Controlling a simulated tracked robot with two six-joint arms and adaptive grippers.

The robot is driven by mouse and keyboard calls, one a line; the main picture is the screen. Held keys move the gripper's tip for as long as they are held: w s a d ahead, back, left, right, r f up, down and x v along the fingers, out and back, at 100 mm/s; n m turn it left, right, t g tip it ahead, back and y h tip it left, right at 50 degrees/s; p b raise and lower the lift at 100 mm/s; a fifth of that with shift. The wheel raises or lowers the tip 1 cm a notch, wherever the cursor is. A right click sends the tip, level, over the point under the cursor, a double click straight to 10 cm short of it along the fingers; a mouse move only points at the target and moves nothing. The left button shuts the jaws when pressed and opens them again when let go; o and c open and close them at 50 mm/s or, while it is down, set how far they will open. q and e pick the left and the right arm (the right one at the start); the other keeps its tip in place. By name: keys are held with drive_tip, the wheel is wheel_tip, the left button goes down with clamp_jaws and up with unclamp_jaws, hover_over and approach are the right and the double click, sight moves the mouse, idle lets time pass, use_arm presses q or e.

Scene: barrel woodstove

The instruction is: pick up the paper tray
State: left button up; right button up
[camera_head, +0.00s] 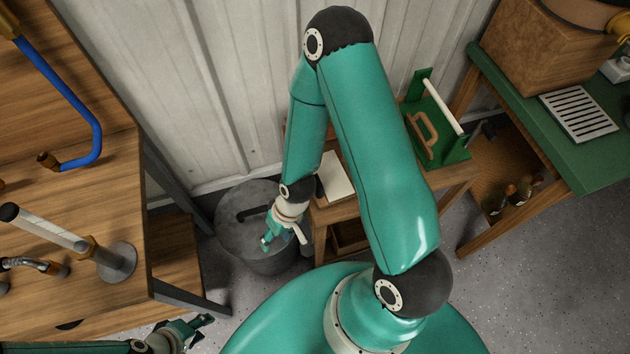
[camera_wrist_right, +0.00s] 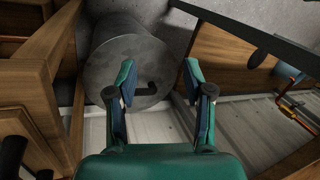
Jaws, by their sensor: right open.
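A flat cream-coloured piece (camera_head: 335,178), which may be the paper tray or paper in it, lies on a small wooden stand (camera_head: 455,178) against the wall. My right arm hides part of it, so I cannot tell its full shape. My right gripper (camera_head: 283,239) is open and empty, above a grey metal drum to the left of the stand. The right wrist view shows its two fingers (camera_wrist_right: 160,80) apart with the drum (camera_wrist_right: 108,62) beyond them. My left gripper (camera_head: 203,331) is low at the bottom left, with its fingers apart and empty.
A green caddy (camera_head: 450,145) sits on the stand's right. A green-topped table (camera_head: 535,125) stands at right. The corrugated wall (camera_head: 190,80) closes the back.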

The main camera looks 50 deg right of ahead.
drive_tip(key=w+d+r+b, duration=0.2)
drive_tip(key=w+d+r, duration=0.1)
drive_tip(key=w+d, duration=0.1)
wheel_tip(320, 180, up, 15)
drive_tip(key=m+t+h+b, duration=0.1)
drive_tip(key=m+h+b, duration=0.2)
drive_tip(key=b, duration=0.3)
hover_over(327, 174)
drive_tip(key=s+a, duration=0.2)
drive_tip(key=a, duration=0.2)
drive_tip(key=f, duration=0.3)
drive_tip(key=w+f+b, duration=0.1)
drive_tip(key=f, duration=0.3)
drive_tip(key=a+f, duration=0.1)
drive_tip(key=f, duration=0.2)
drive_tip(key=shift+w+f, duration=0.2)
drive_tip(key=shift+w, duration=0.2)
drive_tip(key=shift+w+f+b, duration=0.2)
drive_tip(key=shift+f, duration=0.7)
drive_tip(key=shift+w+f+b, duration=0.15)
drive_tip(key=shift+f+b, duration=0.05)
drive_tip(key=shift+f, duration=0.75)
drive_tip(key=shift+w+f+b, duration=0.2)
drive_tip(key=shift+f, duration=0.7)
drive_tip(key=shift+c, duration=0.4)
clamp_jaws()
